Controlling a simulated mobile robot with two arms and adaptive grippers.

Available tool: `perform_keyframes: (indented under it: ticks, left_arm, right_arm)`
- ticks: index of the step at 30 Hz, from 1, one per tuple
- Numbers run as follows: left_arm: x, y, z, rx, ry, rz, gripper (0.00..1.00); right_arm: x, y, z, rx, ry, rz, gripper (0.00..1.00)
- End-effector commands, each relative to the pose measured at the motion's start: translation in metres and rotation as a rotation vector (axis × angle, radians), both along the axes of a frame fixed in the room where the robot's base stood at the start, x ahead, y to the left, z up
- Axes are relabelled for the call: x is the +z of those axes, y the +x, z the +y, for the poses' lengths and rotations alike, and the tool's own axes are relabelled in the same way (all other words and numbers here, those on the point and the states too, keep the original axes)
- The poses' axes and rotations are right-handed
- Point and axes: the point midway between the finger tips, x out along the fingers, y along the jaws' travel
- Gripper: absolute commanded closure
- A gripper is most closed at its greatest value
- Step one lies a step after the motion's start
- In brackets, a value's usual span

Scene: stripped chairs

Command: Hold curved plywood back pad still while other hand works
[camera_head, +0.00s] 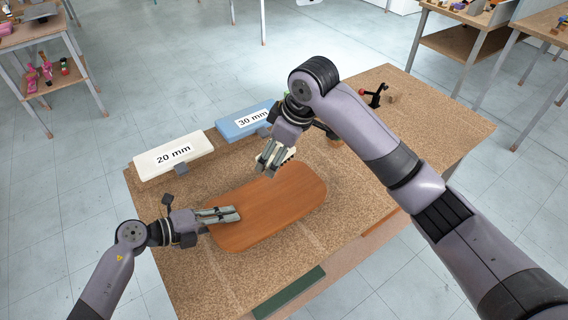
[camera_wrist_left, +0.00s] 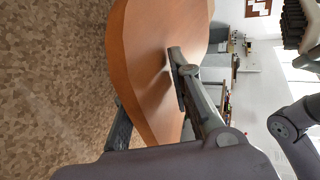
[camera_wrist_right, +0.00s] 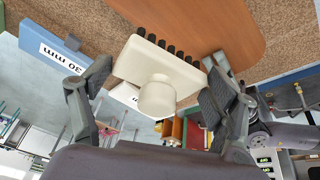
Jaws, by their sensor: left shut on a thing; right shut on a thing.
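The curved plywood back pad (camera_head: 275,205) lies on the speckled workbench, a brown rounded panel. My left gripper (camera_head: 236,214) is shut on its left end. In the left wrist view, one finger lies over the pad's face (camera_wrist_left: 160,40) and the other is partly hidden on the opposite side. My right gripper (camera_head: 266,166) is above the pad's far edge, shut on a cream block-shaped tool with a round knob and a row of black bristles or teeth (camera_wrist_right: 155,70). Whether the bristles touch the pad is unclear.
A white box marked 20 mm (camera_head: 174,156) and a blue box marked 30 mm (camera_head: 245,120) stand along the bench's back left edge. A small black device with a red ball (camera_head: 375,96) stands at the back right. A green strip (camera_head: 288,293) lies at the front edge.

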Motion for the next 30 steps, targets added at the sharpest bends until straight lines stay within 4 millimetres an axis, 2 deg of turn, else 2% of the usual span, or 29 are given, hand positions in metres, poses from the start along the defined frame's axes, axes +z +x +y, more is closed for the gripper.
perform_keyframes:
  ticks: [1, 12, 23, 30]
  left_arm:
    - [-0.007, -0.002, 0.002, -0.002, 0.014, 0.008, 0.79]
    - [-0.003, -0.001, 0.001, 0.0, 0.006, 0.003, 0.54]
    - [0.0, -0.002, 0.004, 0.0, 0.005, 0.001, 0.54]
    - [0.015, -0.022, 0.037, 0.0, 0.01, 0.002, 0.54]
  right_arm:
    - [0.0, 0.0, 0.0, 0.0, 0.001, 0.0, 0.49]
    - [0.0, 0.0, 0.0, 0.0, 0.0, 0.0, 0.49]
    - [0.0, 0.0, 0.0, 0.0, 0.0, 0.0, 0.49]
    - [0.0, 0.0, 0.0, 0.0, 0.0, 0.0, 0.49]
